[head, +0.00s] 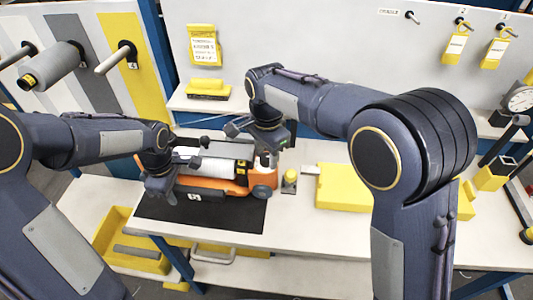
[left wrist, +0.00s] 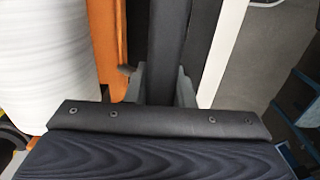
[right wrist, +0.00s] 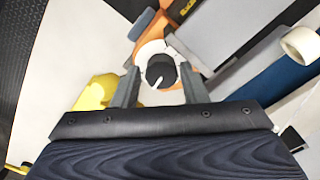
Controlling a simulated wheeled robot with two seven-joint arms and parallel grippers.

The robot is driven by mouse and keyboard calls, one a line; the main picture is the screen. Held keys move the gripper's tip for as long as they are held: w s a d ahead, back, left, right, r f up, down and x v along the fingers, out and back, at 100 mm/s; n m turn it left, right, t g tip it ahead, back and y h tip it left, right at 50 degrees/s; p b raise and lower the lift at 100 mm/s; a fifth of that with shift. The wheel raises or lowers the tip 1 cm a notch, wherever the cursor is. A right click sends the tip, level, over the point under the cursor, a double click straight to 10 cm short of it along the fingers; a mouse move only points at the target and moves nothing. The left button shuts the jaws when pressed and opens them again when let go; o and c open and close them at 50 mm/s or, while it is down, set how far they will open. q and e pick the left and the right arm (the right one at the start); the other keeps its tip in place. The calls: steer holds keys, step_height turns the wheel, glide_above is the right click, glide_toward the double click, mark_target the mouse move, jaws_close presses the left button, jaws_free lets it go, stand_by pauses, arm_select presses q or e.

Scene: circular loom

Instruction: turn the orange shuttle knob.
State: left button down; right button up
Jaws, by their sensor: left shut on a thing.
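The orange shuttle (head: 200,185) lies on a black mat on the bench in the head view, with a white roll on top. My left gripper (head: 160,192) is at its left end. In the left wrist view its fingers (left wrist: 160,85) are shut on a dark bar (left wrist: 167,40) beside the orange body. My right gripper (head: 268,146) is over the shuttle's right end. In the right wrist view its open fingers (right wrist: 160,88) stand either side of a dark round knob (right wrist: 161,70) with a pale mark, on a white disc and orange body. Finger contact cannot be told.
A yellow block (head: 342,187) and a small yellow-based part (head: 289,180) stand right of the shuttle. A yellow bin (head: 112,232) is below at left. The black mat (head: 240,215) is bare at the front. A tape roll (right wrist: 300,45) lies to the right.

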steer(key=shift+f, duration=0.2)
steer(key=c, duration=0.7)
steer(key=shift+n, duration=0.4)
steer(key=n, duration=0.4)
steer(key=shift+n, duration=0.4)
steer(key=n, duration=0.5)
steer(key=shift+f, duration=0.1)
steer(key=n, duration=0.6)
steer(key=shift+n, duration=0.4)
steer(key=n, duration=0.6)
steer(key=shift+s, duration=0.1)
steer(key=shift+n, duration=0.4)
